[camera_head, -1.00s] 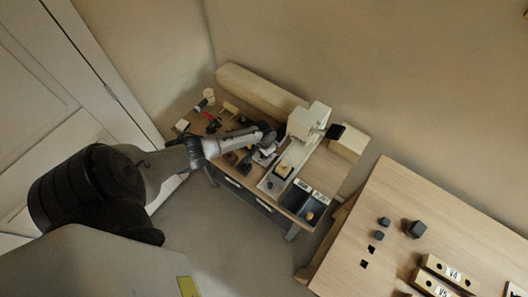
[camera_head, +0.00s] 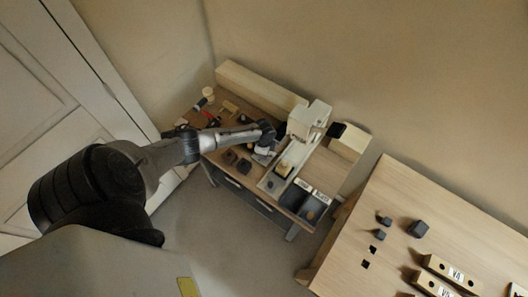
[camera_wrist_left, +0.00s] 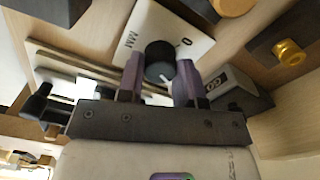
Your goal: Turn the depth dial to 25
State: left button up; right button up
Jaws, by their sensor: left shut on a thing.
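The depth dial (camera_wrist_left: 160,58) is a round black knob with a pale pointer line, on a white plate (camera_wrist_left: 135,28) marked "0" and "MM" in the left wrist view. My left gripper (camera_wrist_left: 160,80) has its two purple-lined fingers on either side of the knob, shut on it. The fingers and knob hide part of the scale, so I cannot read the setting. In the head view my left gripper (camera_head: 264,152) is over the middle of the bench, beside the white machine (camera_head: 308,118), and its wrist hides the dial. My right gripper is not in view.
The wooden bench (camera_head: 222,166) carries small tools and dark blocks left of my gripper. Black bins (camera_head: 311,208) stand at its front right. A brass knob (camera_wrist_left: 288,52) is right of the dial in the wrist view. A second table (camera_head: 400,190) stands at right.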

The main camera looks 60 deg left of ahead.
pick_arm(q)
jog(key=m+b, duration=0.1)
jog(key=m, duration=0.5)
jog(key=shift+b, duration=0.4)
jog(key=shift+m, duration=0.4)
jog(key=o, duration=0.9)
jog(key=shift+o, duration=0.2)
notch_tip(320, 180, up, 14)
jog(key=shift+p, duration=0.3)
dwell(0.3)
